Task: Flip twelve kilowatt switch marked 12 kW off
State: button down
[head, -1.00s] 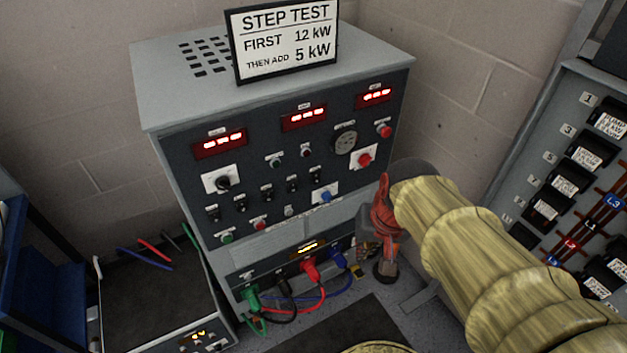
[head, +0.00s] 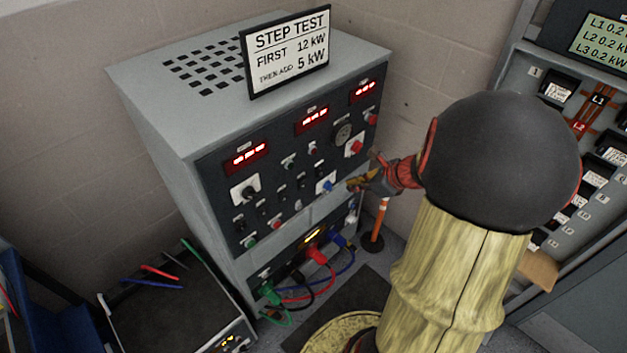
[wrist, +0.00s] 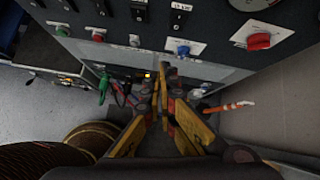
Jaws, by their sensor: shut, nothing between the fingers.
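The load cabinet (head: 205,215) has a dark front panel with a row of small black rocker switches. The switch whose label looks like 12 kW (wrist: 178,18) is at the top of the wrist view, above the blue knob (wrist: 183,50); the label is cut by the frame edge. In the head view it seems to be the small rocker (head: 317,171) above the blue knob (head: 328,186), too small to read. My gripper (head: 352,184) is shut and empty, in front of the panel's lower right. In the wrist view the fingertips (wrist: 160,75) appear below the switch, apart from it.
A red knob (wrist: 259,41) is right of the switch. Coloured cables (head: 318,257) plug in below. An orange-and-white post (head: 380,220) stands right of the cabinet. A breaker panel (head: 575,110) is at the right. A sign (head: 287,52) stands on top.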

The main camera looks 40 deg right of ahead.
aim_at(321, 171)
jog(key=m, duration=0.1)
jog(key=d+m, duration=0.1)
jog(key=shift+w+r+m, duration=0.3)
jog(key=shift+r+m, duration=0.1)
jog(key=w+d+r+b+x, duration=0.1)
jog(key=b+x, duration=0.4)
jog(key=x, duration=0.8)
jog(key=shift+w+a+r, duration=0.4)
jog(key=shift+w, duration=0.2)
